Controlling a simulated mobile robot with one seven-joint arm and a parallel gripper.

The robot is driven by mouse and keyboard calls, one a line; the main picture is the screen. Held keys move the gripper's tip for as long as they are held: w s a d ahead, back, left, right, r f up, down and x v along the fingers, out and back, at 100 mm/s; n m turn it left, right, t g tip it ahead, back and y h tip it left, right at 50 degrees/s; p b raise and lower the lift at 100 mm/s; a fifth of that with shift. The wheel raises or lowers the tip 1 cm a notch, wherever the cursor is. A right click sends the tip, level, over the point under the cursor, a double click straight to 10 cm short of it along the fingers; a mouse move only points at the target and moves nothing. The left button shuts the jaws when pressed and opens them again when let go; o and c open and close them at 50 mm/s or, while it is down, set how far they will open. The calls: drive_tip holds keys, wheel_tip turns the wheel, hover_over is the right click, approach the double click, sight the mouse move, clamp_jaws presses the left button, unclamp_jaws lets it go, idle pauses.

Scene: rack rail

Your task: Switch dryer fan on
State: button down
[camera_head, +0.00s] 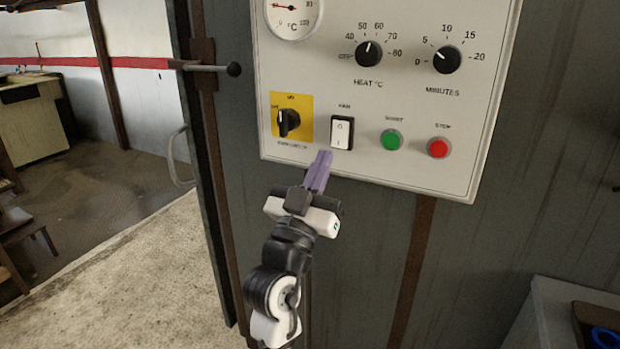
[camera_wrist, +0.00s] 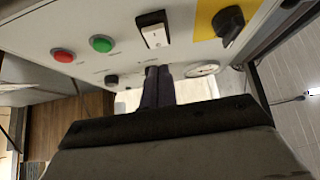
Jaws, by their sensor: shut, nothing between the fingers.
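The fan switch (camera_head: 341,133) is a white rocker in a black frame, marked O at the top and I at the bottom, on the pale control panel (camera_head: 370,170). It also shows in the wrist view (camera_wrist: 155,35). My gripper (camera_head: 322,160) has purple fingers, shut and empty. In the head view the fingertips are just below and left of the switch. In the wrist view the fingertips (camera_wrist: 158,70) are close to the switch, with a gap in the picture. I cannot tell whether they touch the panel. Which way the rocker is pressed is hard to tell.
A black rotary switch (camera_head: 289,122) on a yellow plate is left of the fan switch. Green (camera_head: 391,140) and red (camera_head: 439,148) buttons are to its right. Heat (camera_head: 368,54) and minutes (camera_head: 447,60) knobs are above. A lever (camera_head: 212,68) sticks out at left.

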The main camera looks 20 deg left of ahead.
sight(339, 143)
drive_tip(key=w, duration=0.4)
drive_tip(key=shift+w+d+f+p, duration=0.1)
drive_tip(key=shift+w+p, duration=0.05)
drive_tip(key=shift+p, duration=0.25)
drive_tip(key=shift+f, duration=0.1)
drive_tip(key=shift+w+f+b, duration=0.35)
drive_tip(key=shift+b, duration=0.6)
drive_tip(key=shift+r+p, duration=0.3)
drive_tip(key=shift+p, duration=0.05)
